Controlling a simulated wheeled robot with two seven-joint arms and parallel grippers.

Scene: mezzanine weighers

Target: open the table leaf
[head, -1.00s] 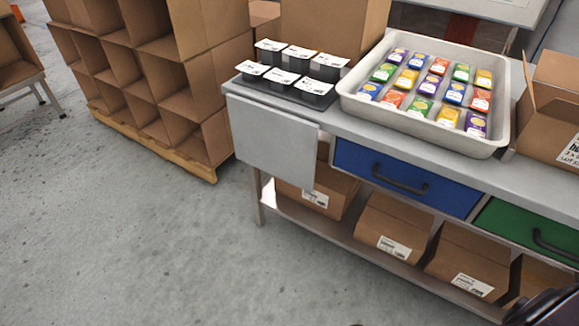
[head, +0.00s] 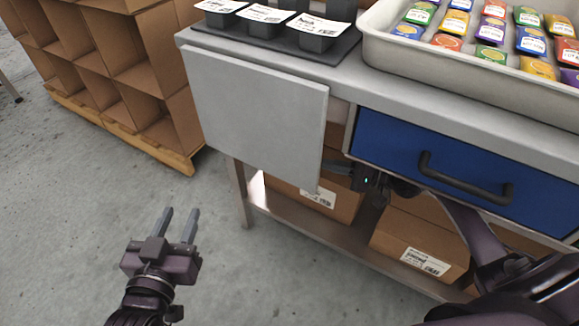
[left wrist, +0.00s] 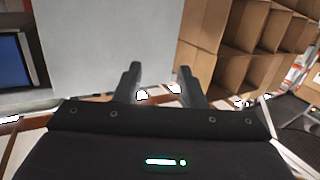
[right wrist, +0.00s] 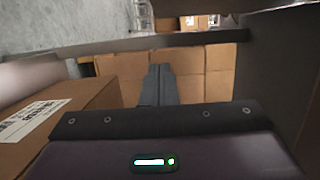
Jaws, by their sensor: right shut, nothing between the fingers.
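The table leaf (head: 258,115) is a light grey panel hanging down from the front edge of the grey table (head: 345,92), left of the blue drawer. It also shows in the left wrist view (left wrist: 100,45). My left gripper (head: 179,224) is open and empty, in front of and below the leaf, over the floor. My right gripper (head: 338,168) is at the leaf's lower right edge, its fingertips partly hidden behind the leaf. In the right wrist view its fingers (right wrist: 157,85) are together with nothing between them. I cannot tell whether they touch the leaf.
The blue drawer (head: 470,165) with a black handle is right of the leaf. Black-and-white tubs (head: 265,22) and a pale tray (head: 450,66) of coloured packs stand on top. Cardboard boxes (head: 415,240) fill the lower shelf. Cardboard shelving (head: 130,75) stands left. The floor in front is clear.

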